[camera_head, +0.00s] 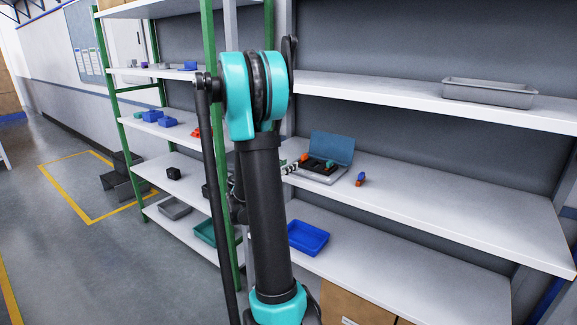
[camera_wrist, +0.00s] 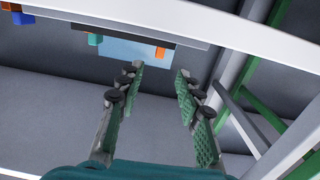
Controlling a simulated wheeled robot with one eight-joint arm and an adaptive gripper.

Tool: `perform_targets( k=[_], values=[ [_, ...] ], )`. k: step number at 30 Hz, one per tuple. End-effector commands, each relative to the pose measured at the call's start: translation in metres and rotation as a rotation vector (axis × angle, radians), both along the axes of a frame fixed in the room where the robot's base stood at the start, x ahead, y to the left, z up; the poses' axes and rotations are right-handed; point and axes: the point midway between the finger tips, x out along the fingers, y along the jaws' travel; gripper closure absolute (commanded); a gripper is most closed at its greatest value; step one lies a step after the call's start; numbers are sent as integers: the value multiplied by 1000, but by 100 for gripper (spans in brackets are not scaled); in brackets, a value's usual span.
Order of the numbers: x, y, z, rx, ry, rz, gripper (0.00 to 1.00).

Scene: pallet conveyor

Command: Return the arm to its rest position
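My gripper (camera_wrist: 159,72) shows in the wrist view with its two green-padded fingers apart and nothing between them. It points toward a shelf edge. In the head view my upright arm hides most of it. An open case (camera_head: 322,177) with a blue lid (camera_head: 332,147) sits on the middle shelf, just right of my arm, with orange and teal items in it. The blue lid also shows at the top of the wrist view (camera_wrist: 130,48). A small blue and orange item (camera_head: 360,180) stands on the shelf right of the case.
A grey tray (camera_head: 489,93) is on the upper right shelf and a blue tray (camera_head: 308,238) on the lower shelf. The left green-posted rack (camera_head: 107,75) holds blue bins (camera_head: 160,118). A cardboard box (camera_head: 355,305) stands below. The floor at left is mostly open.

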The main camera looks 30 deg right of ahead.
Motion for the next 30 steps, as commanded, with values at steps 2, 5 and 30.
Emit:
perform_targets(
  k=[2,5,30],
  values=[
    [0,0,0,0,0,0,64],
    [0,0,0,0,0,0,64],
    [-140,169,-117,516,700,419,64]
  ],
)
